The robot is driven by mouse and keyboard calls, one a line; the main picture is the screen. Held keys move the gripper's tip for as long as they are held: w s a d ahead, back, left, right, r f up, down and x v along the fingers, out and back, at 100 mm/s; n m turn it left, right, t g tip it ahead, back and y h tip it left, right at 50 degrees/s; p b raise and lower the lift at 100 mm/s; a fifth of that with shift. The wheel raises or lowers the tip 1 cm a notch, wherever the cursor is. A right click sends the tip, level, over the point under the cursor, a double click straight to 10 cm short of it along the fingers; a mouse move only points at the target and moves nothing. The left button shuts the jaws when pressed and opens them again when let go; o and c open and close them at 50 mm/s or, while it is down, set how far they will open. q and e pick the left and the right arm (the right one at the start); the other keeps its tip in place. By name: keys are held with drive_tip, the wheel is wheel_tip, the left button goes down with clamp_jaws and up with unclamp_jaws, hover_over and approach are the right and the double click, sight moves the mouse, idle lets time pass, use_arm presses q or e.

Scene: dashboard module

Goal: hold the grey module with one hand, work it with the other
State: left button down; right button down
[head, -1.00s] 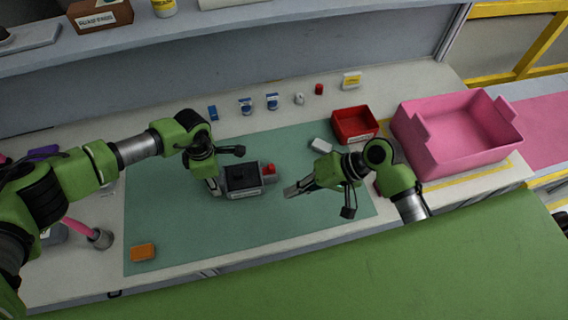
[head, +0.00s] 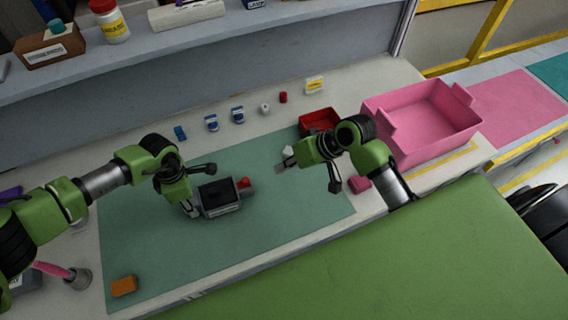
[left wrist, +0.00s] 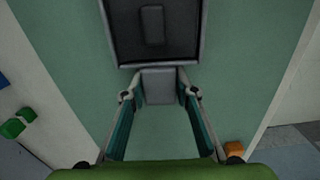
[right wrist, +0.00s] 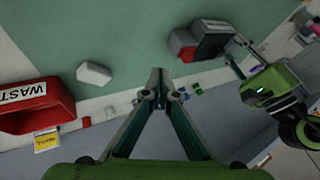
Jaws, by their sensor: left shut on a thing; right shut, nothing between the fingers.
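The grey module (head: 222,211) lies on the green mat with its dark face up. A red knob (head: 244,183) sticks out on its right side. My left gripper (head: 192,208) is at the module's left side, shut on a grey tab (left wrist: 158,87) of the module, as the left wrist view shows. My right gripper (head: 280,168) is shut and empty, to the right of the red knob and apart from it. In the right wrist view its closed fingertips (right wrist: 158,76) stand clear of the knob (right wrist: 186,52) and the module (right wrist: 212,38).
A white block (right wrist: 94,74) lies near the right gripper. A red waste bin (head: 316,120) and a large pink bin (head: 395,142) stand at the back right. Several small parts line the back. An orange block (head: 123,286) lies front left. The mat's front middle is clear.

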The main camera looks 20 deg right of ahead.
sight(247, 181)
drive_tip(key=x, duration=0.6)
drive_tip(key=a, duration=0.3)
drive_tip(key=shift+w+a, duration=0.1)
drive_tip(key=shift+a, duration=0.4)
drive_tip(key=shift+a, duration=1.25)
drive_tip(key=d, duration=0.4)
drive_tip(key=shift+d, duration=0.2)
drive_tip(key=v, duration=1)
drive_tip(key=shift+a, duration=0.15)
